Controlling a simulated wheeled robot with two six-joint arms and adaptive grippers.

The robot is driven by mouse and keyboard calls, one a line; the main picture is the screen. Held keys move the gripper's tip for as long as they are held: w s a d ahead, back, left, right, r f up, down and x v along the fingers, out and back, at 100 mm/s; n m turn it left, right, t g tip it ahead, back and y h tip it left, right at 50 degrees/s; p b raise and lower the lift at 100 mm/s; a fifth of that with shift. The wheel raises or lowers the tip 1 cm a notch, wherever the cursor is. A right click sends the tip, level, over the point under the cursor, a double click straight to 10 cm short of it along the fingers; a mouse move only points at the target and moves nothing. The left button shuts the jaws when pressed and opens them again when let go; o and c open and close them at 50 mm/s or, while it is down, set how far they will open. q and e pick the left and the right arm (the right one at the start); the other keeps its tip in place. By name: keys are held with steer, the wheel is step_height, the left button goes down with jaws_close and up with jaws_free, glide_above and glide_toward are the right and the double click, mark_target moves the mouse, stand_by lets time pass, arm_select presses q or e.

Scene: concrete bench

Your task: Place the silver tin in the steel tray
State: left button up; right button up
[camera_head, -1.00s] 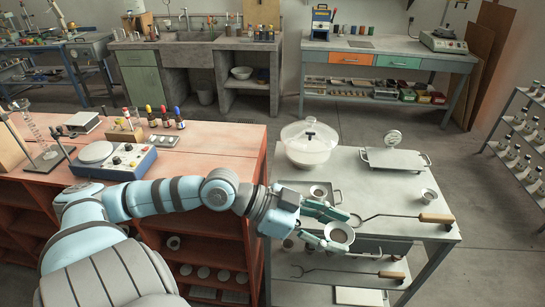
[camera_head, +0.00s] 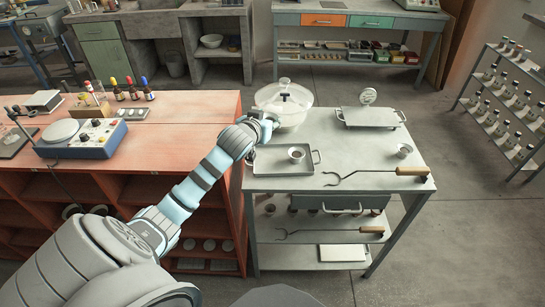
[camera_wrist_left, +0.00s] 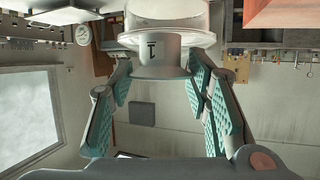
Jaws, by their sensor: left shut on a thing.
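My left gripper (camera_head: 270,119) is at the far left corner of the grey bench, close to the clear-domed vessel, beyond the steel tray. In the wrist view its green-padded fingers (camera_wrist_left: 158,72) are shut on the silver tin (camera_wrist_left: 172,52), a grey flared cup with a rim. A dark T-shaped mark shows at it. In the head view the held tin is mostly hidden by the gripper. The steel tray (camera_head: 262,167), with looped handles, lies at the bench's left front. A small cup (camera_head: 297,154) stands in it. My right gripper is not in view.
The clear-domed vessel (camera_head: 291,112) stands at the back left. A flat plate with handles and a dial (camera_head: 369,118) lies back right, with another small cup (camera_head: 404,151) near it. A wooden-handled fork (camera_head: 375,172) lies along the front. The bench middle is bare.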

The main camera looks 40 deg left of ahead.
arm_select(q)
step_height(320, 180, down, 14)
steer(key=b, duration=0.3)
steer(key=shift+f, duration=0.15)
steer(key=o, duration=1.1)
steer(key=shift+o, duration=0.2)
